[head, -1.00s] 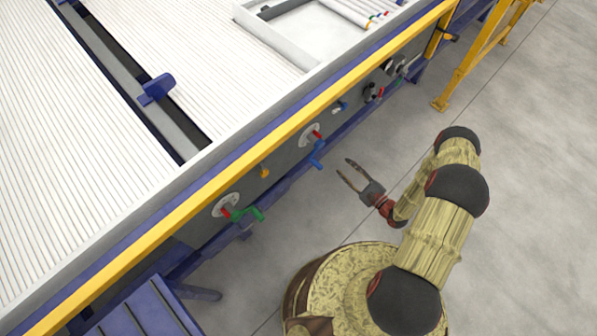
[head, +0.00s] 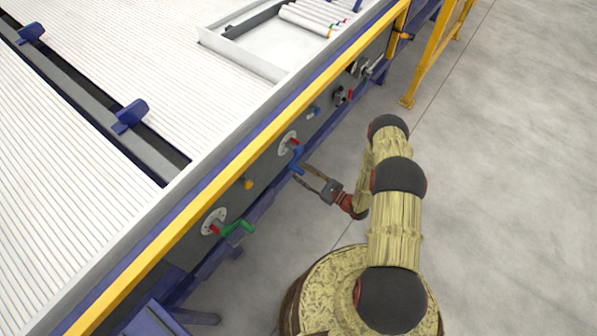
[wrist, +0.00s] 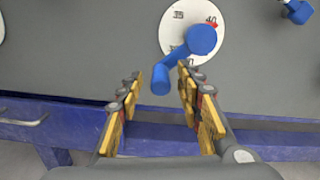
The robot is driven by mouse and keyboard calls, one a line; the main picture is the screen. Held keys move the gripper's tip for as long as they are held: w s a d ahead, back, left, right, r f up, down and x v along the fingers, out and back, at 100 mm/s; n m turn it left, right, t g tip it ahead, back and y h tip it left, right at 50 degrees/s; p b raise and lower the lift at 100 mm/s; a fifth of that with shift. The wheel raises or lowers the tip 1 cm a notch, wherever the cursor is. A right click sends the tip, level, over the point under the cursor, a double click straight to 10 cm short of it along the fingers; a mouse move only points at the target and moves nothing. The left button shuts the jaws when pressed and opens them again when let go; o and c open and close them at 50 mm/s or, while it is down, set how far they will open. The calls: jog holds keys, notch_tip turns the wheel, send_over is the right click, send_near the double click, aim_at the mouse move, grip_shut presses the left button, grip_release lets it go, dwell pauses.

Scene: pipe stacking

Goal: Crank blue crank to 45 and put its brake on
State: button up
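The blue crank (head: 298,158) sticks out from the table's side panel, in front of a white dial (head: 285,146). In the wrist view the crank (wrist: 201,41) partly covers the dial (wrist: 178,30); the numbers 35 and 40 show, and a red mark is near 40. The crank's handle (wrist: 160,79) points down-left. My gripper (head: 302,172) is open; in the wrist view (wrist: 158,82) its fingertips are on either side of the handle, and I see no grip on it. A small blue knob, perhaps the brake (wrist: 298,12), is at the upper right; it also shows in the head view (head: 313,112).
A green crank (head: 238,227) with its own dial and a yellow knob (head: 248,184) lie left along the panel. Black crank parts (head: 341,96) are farther right. A blue rail (wrist: 80,125) runs below the crank.

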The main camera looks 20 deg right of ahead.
jog(key=shift+x, duration=1.15)
jog(key=shift+c, duration=1.1)
grip_shut()
